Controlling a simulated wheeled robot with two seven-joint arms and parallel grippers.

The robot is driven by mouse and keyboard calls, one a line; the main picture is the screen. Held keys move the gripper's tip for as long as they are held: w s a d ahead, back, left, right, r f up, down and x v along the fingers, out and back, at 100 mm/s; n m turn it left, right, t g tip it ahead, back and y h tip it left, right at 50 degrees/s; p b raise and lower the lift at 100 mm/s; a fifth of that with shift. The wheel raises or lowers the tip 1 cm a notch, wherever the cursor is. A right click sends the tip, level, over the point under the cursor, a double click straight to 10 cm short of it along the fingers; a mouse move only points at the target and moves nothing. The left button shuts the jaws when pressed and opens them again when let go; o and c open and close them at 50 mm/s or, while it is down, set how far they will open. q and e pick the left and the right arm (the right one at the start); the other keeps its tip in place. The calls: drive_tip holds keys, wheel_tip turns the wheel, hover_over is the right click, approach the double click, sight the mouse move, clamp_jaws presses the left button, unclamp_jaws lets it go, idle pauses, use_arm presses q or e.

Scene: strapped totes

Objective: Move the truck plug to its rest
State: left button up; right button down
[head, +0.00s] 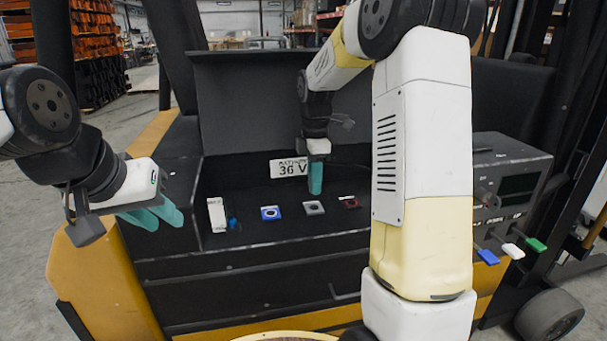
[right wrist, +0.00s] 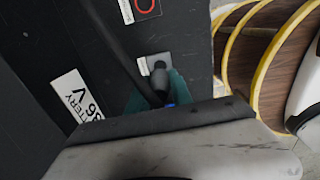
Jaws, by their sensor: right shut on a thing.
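My right gripper (head: 315,190) reaches down into the dark compartment with its teal fingers. In the right wrist view it (right wrist: 160,92) is shut on a dark grey plug (right wrist: 159,76), which I take as the truck plug, with a thick black cable beside it. The plug overlaps a pale plate (right wrist: 150,63); I cannot tell whether it touches it. In the head view a grey-marked plate (head: 313,208) lies just below the fingertips, and the fingers hide the plug. My left gripper (head: 166,220) is open and empty, left of the compartment.
A blue-marked plate (head: 270,213) and a red-marked plate (head: 349,202) flank the grey one. A white block (head: 216,214) with a blue piece beside it stands at the left. A "36 V" label (head: 290,167) is behind. A screened box (head: 515,165) with coloured levers stands right.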

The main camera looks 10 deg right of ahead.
sight(314, 208)
drive_tip(key=shift+f, duration=2)
drive_tip(key=shift+f, duration=0.55)
idle(0.6)
drive_tip(key=c, duration=1.1)
unclamp_jaws()
drive_tip(key=shift+o, duration=0.2)
wheel_tip(314, 208, up, 7)
drive_tip(key=shift+r, duration=0.4)
